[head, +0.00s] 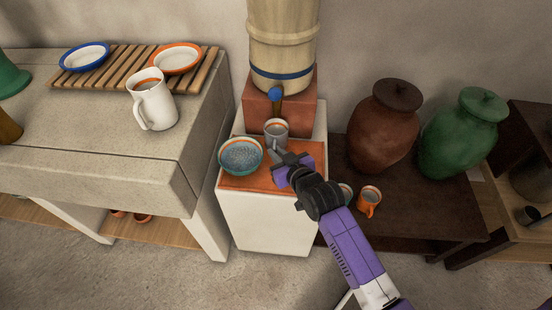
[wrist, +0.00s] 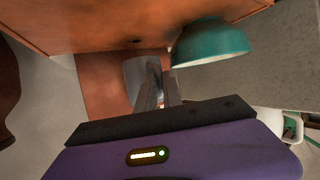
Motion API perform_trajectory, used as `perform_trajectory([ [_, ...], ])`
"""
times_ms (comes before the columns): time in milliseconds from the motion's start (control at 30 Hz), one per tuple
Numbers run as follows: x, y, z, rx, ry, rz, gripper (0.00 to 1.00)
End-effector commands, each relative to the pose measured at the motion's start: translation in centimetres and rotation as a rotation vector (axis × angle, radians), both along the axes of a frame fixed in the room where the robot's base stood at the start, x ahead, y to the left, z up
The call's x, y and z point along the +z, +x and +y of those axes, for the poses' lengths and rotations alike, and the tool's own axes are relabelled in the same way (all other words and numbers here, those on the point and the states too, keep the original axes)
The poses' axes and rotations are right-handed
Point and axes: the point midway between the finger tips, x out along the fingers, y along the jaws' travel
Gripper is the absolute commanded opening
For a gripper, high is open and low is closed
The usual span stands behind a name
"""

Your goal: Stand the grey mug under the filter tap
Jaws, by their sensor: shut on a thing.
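The grey mug (head: 276,131) stands upright on the orange-topped white stand (head: 240,212), in front of the brick block. The filter tap (head: 275,95) has a blue knob and projects from the base of the wooden filter barrel (head: 284,45); the mug is below it in the head view. My gripper (head: 279,153) reaches in from the front right and is shut on the mug's near side. In the wrist view the mug (wrist: 145,75) shows between the fingers (wrist: 158,95), partly hidden by them. Whether the mug touches the stand's top is hard to tell.
A teal speckled bowl (head: 240,155) sits just left of the mug; it also shows in the wrist view (wrist: 210,42). An orange mug (head: 369,200) and two lidded jars, brown (head: 384,130) and green (head: 464,135), stand on the dark table at right. A white jug (head: 153,103) stands on the left counter.

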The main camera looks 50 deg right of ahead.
Motion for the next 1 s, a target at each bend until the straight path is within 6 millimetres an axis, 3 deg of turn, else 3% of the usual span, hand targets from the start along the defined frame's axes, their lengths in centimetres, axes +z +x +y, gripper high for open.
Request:
perform_trajectory([
  [33,0.3,0.8,-0.3,0.0,-0.002,-0.006,0.0],
  [267,-3.1,0.6,-0.3,-0.001,-0.002,-0.001,0.0],
  [667,-3.6,0.6,-0.2,0.0,-0.002,-0.002,0.0],
  [700,-3.6,0.6,-0.2,0.0,-0.002,-0.002,0.14],
  [733,-3.6,0.6,-0.2,0.0,-0.001,-0.002,0.2],
  [1000,-3.6,0.6,-0.2,-0.001,-0.001,-0.002,0.2],
])
